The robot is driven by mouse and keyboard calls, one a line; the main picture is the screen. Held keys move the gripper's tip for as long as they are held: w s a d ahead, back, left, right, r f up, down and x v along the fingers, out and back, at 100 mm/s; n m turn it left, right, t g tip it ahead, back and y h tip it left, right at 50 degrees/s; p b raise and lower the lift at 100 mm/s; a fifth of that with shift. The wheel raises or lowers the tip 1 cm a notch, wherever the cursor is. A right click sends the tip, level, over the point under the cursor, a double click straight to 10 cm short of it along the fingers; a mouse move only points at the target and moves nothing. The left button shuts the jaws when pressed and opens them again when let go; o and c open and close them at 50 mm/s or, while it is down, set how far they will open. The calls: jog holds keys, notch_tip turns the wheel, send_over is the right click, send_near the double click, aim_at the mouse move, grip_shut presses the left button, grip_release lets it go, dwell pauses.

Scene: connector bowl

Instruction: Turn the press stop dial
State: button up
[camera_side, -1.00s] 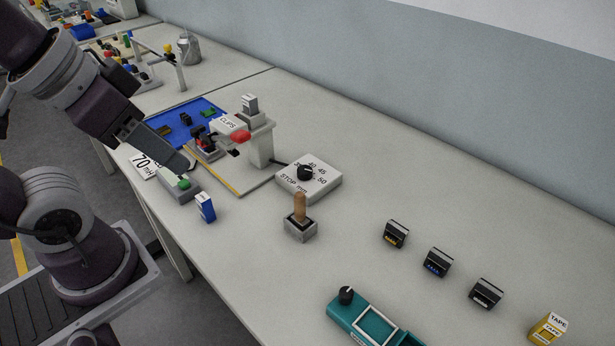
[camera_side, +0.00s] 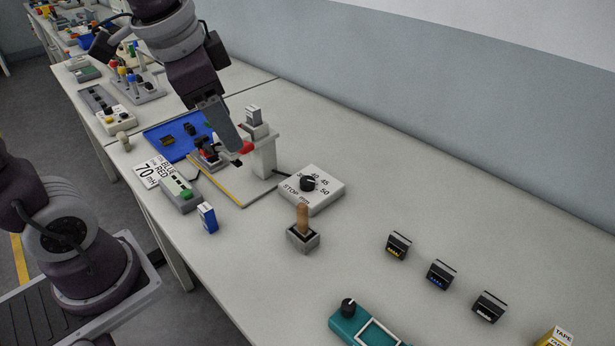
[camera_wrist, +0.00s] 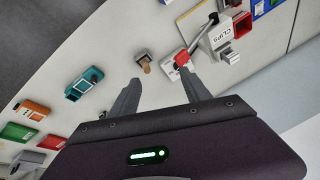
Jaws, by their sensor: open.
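The press stop dial is a black knob (camera_side: 307,183) on a white box (camera_side: 325,192) marked "STOP mm" with numbers, right of the press (camera_side: 263,152) in the side view. I cannot make the dial out clearly in the wrist view. The press has a red-tipped lever (camera_side: 246,147), also seen as a red knob (camera_wrist: 183,58) near the right finger in the wrist view. My gripper (camera_side: 238,146) hangs above the press, left of the dial and apart from it. In the wrist view my gripper (camera_wrist: 159,77) has its fingers spread with nothing between them.
A wooden-handled lever (camera_side: 303,222) stands in front of the dial. A blue tray (camera_side: 165,150), a green-buttoned box (camera_side: 178,192) and a blue-white box (camera_side: 207,217) lie left. Several small black boxes (camera_side: 398,246) and a teal device (camera_side: 352,324) lie right.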

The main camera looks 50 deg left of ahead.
jog(key=w+a+f+m+g, duration=0.2)
jog(key=w+f+m, duration=0.25)
jog(key=w, duration=0.65)
jog(key=m+g, duration=0.2)
jog(key=m, duration=0.3)
send_over(307, 180)
jog(key=shift+h, duration=0.4)
notch_tip(307, 180, down, 14)
jog(key=shift+r, duration=0.25)
notch_tip(307, 180, down, 8)
jog(key=shift+r, duration=0.2)
grip_shut()
